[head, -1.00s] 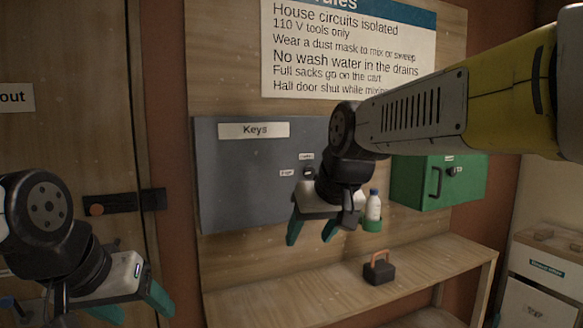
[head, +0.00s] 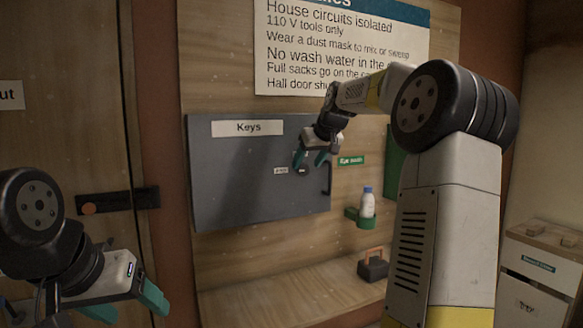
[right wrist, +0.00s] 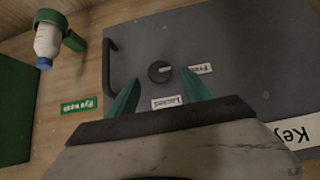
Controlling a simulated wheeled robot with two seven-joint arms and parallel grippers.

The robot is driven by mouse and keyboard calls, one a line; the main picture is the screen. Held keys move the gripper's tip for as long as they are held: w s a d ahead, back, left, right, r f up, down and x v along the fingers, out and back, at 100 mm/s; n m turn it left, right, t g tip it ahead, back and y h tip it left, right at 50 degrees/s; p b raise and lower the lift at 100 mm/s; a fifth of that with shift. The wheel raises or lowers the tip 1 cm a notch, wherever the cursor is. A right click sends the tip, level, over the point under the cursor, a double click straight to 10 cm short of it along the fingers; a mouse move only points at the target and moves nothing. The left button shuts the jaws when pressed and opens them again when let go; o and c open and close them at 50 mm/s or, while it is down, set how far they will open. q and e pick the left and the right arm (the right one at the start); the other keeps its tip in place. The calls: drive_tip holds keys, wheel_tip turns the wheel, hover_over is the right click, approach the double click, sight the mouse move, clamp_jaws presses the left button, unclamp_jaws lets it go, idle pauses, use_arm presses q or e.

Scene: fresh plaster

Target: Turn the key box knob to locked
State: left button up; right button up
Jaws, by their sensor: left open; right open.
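The grey key box (head: 235,200), labelled "Keys", hangs on the wooden board. Its small round black knob (right wrist: 159,71) shows in the right wrist view, with a pale mark pointing toward the "Free" label (right wrist: 202,69). The "Locked" label (right wrist: 167,102) lies on another side of the knob, between my fingers in that view. My right gripper (head: 310,158) is open and empty before the box front, its fingertips near the knob and apart from it. In the head view it hides the "Locked" label. My left gripper (head: 127,305) is open and empty at lower left.
A black bar handle (right wrist: 110,65) stands out from the box beside the knob. An "Eye wash" label (head: 351,160) and a bottle (head: 367,203) in a green holder are right of the box. A padlock-like block (head: 373,266) sits on the shelf below. My right arm covers much of the green box.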

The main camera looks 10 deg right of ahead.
drive_tip(key=shift+x, duration=1.4)
clamp_jaws()
